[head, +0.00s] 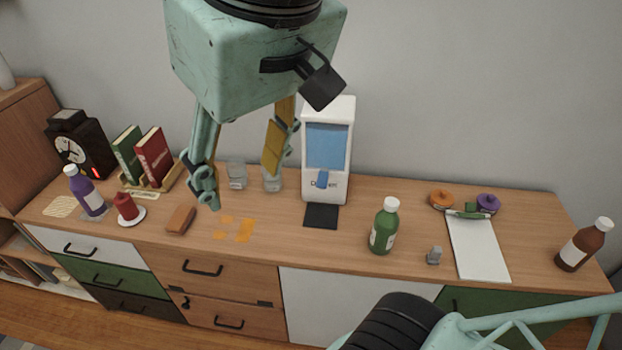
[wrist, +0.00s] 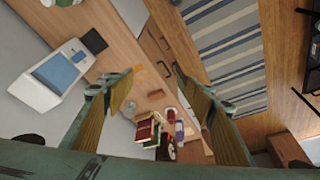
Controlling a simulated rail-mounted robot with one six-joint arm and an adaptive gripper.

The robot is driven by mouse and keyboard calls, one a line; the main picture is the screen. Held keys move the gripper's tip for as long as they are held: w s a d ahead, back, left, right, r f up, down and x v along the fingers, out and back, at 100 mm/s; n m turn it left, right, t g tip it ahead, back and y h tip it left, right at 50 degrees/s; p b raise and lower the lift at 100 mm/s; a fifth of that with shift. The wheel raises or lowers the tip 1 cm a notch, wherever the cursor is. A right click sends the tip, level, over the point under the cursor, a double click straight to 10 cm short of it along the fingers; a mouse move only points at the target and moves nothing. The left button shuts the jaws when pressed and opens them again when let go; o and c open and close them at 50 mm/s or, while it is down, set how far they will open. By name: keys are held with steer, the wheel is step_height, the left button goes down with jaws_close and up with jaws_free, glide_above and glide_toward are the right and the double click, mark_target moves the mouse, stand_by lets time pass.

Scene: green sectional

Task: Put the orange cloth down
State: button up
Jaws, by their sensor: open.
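My gripper (head: 241,188) is open above the left half of the wooden counter, its two fingers wide apart with yellowish pads. The wrist view also shows the open fingers (wrist: 157,88) with nothing between them. I see no clear orange cloth in either view. Flat orange patches (head: 244,231) lie on the counter below and slightly right of the left finger; I cannot tell whether they are stains or cloth. They also show in the wrist view (wrist: 138,70). A brown-orange block (head: 181,219) lies on the counter left of them.
A white dispenser (head: 328,140) and clear glasses (head: 237,175) stand behind. A green bottle (head: 384,228) is right. Books (head: 152,157), a red candle (head: 126,207), a purple bottle (head: 87,194) and a clock (head: 73,150) stand left. A white clipboard (head: 479,249) and brown bottle (head: 584,246) are far right.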

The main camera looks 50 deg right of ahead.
steer(key=s, duration=0.1)
steer(key=s+f, duration=0.1)
steer(key=s, duration=0.2)
steer(key=shift+s+a+f, duration=0.1)
steer(key=shift+f, duration=0.25)
steer(key=shift+o, duration=0.5)
steer(key=shift+r, duration=0.1)
stand_by(0.3)
